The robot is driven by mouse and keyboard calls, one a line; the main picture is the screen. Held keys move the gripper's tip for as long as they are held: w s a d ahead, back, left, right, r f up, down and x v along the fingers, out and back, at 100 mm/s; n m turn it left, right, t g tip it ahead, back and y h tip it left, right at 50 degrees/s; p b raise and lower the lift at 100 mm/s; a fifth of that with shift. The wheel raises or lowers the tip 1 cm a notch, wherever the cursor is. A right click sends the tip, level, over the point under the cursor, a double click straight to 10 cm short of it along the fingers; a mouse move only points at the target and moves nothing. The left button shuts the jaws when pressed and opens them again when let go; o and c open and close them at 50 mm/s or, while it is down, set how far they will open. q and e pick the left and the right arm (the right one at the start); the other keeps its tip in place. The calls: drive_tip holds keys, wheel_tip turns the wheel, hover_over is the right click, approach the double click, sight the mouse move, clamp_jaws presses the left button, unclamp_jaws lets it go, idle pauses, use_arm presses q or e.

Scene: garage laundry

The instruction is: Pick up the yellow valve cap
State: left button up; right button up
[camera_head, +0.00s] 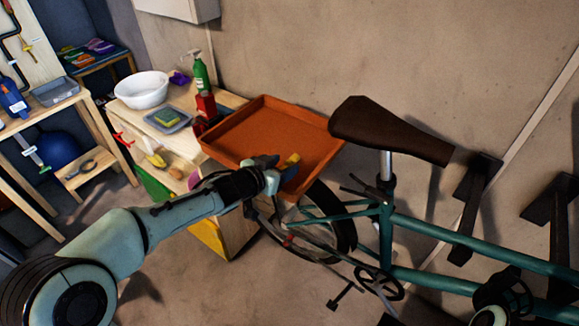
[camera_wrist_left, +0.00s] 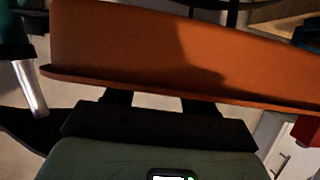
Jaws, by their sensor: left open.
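The small yellow valve cap (camera_head: 293,159) shows at the near right part of the orange tray (camera_head: 262,127), just beyond my left gripper. My left gripper (camera_head: 282,171) is open at the tray's near edge, close to the cap. I cannot tell whether it touches the cap. In the left wrist view, the dark fingers (camera_wrist_left: 158,100) stand apart and run up to the orange tray (camera_wrist_left: 130,45). The cap cannot be made out there, and nothing shows held. My right gripper cannot be made out.
A teal bicycle (camera_head: 440,231) with a brown saddle (camera_head: 390,128) stands right of the tray. Left of it, a wooden bench holds a white bowl (camera_head: 141,89), a green spray bottle (camera_head: 201,74) and a red vise (camera_head: 206,106). Bare floor shows at lower left.

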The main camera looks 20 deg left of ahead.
sight(293, 158)
use_arm(q)
drive_tip(key=shift+r+x, duration=0.2)
drive_tip(key=shift+x, duration=2.55)
drive_tip(key=shift+w+a, duration=0.15)
drive_tip(key=c, duration=1)
